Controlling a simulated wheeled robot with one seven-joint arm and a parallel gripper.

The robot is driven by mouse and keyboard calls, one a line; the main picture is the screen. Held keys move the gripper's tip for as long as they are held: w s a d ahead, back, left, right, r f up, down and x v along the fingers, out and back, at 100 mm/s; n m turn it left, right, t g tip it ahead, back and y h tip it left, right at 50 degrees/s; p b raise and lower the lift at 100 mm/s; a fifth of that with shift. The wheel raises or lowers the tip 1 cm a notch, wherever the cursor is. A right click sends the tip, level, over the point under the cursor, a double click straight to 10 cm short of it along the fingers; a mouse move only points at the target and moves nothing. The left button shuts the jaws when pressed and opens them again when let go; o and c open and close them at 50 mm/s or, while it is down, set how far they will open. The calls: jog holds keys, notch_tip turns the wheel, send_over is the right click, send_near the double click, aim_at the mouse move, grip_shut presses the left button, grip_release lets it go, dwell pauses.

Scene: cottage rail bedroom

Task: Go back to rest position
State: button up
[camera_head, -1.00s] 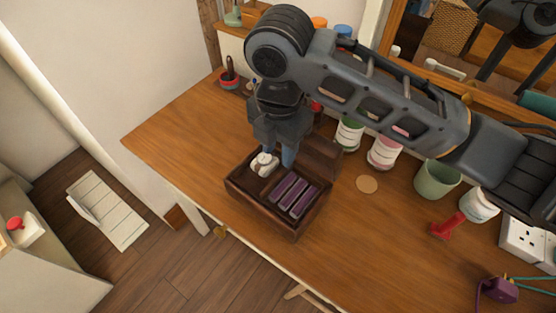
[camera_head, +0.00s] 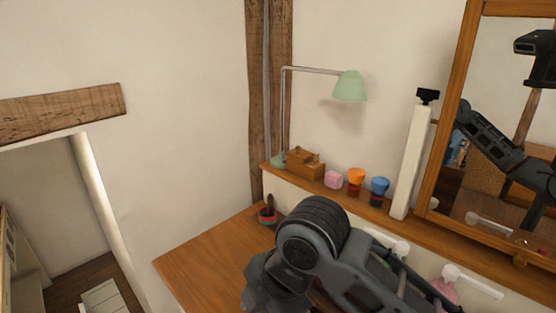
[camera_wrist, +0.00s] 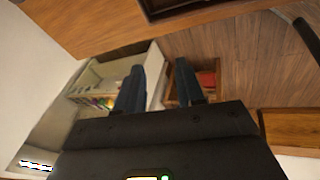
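My gripper (camera_wrist: 160,82) shows in the wrist view with its two dark blue fingers spread apart and nothing between them. Past the fingers lie the wood floor (camera_wrist: 230,48) and pale shelving, out of contact. In the head view my arm rises at the bottom right of centre over the wooden desk (camera_head: 205,258); the gripper itself is below the frame. Part of a dark box (camera_wrist: 170,8) shows on the wooden surface at the top of the wrist view.
A ledge behind the desk bears a green lamp (camera_head: 350,86), a small wooden box (camera_head: 305,164), a pink block (camera_head: 333,179), and orange (camera_head: 356,180) and blue (camera_head: 379,188) containers. A framed mirror (camera_head: 500,120) stands at right. A red pot (camera_head: 267,215) sits at the desk's back corner.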

jog(key=s+a+r+m+t+y, duration=0.35)
jog(key=a+m+t+y, duration=0.35)
jog(key=m, duration=0.3)
jog(key=s+d+f+m+t+h, duration=0.3)
jog(key=s+d+f+m+h, duration=0.1)
jog(key=s+d+m, duration=0.4)
jog(key=s+d+f+m+t+h, duration=0.35)
jog(key=s+d+m, duration=0.3)
jog(key=d, duration=0.35)
jog(key=s+d+r+h, duration=0.2)
jog(key=s+d+r, duration=0.1)
jog(key=s+d, duration=0.3)
jog(key=s+d+r+h, duration=0.1)
jog(key=s+d+r, duration=0.2)
jog(key=s+d, duration=0.4)
jog(key=s, duration=0.3)
jog(key=shift+d+h, duration=0.25)
jog(key=shift+h, duration=0.1)
jog(key=shift+f, duration=0.1)
jog(key=shift+c, duration=0.5)
